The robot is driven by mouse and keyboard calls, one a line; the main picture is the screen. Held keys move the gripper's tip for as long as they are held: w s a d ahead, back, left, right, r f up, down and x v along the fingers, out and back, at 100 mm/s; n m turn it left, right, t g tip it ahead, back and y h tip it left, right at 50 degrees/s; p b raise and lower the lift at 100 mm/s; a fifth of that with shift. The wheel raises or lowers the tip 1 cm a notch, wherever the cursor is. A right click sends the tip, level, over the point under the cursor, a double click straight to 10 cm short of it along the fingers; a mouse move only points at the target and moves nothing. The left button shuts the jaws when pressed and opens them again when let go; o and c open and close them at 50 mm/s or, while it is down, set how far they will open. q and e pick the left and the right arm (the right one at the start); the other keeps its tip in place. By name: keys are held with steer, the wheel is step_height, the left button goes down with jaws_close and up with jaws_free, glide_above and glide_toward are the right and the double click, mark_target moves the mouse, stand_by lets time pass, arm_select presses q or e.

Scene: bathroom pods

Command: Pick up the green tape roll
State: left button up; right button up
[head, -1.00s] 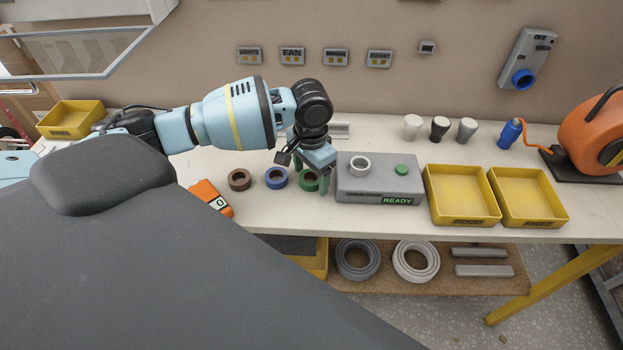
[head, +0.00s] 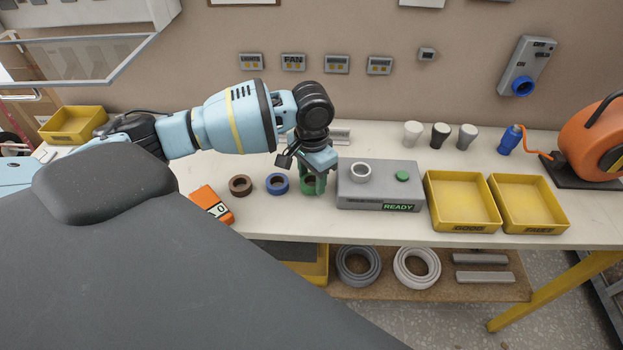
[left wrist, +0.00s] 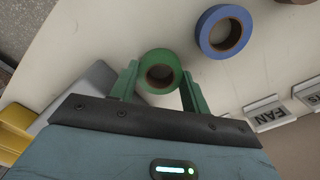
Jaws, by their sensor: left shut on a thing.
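The green tape roll (head: 308,186) is on the white bench, just left of the grey READY box. In the left wrist view the roll (left wrist: 160,57) sits between my two green fingers. My left gripper (head: 315,184) reaches down from above and is shut on the roll, with a finger on either side of it. The fingers hide part of the roll in the head view, and I cannot tell whether it is clear of the bench top. My right gripper is not in view.
A blue tape roll (head: 277,184) and a brown one (head: 240,186) lie to the left, beside an orange device (head: 212,204). The grey READY box (head: 380,194) is close on the right, with yellow trays (head: 455,225) beyond it. A beige wall (head: 400,90) stands behind.

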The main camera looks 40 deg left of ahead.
mark_target(311, 185)
arm_select(q)
steer(key=r, duration=0.2)
steer(key=s+r, duration=0.1)
steer(key=shift+d, duration=0.3)
steer(key=s+d+p, duration=0.1)
steer(key=s+d, duration=0.2)
steer(key=s, duration=0.3)
steer(key=s+d+r+p, duration=0.1)
steer(key=s+d, duration=0.2)
steer(key=s, duration=0.4)
steer(key=shift+s, duration=0.25)
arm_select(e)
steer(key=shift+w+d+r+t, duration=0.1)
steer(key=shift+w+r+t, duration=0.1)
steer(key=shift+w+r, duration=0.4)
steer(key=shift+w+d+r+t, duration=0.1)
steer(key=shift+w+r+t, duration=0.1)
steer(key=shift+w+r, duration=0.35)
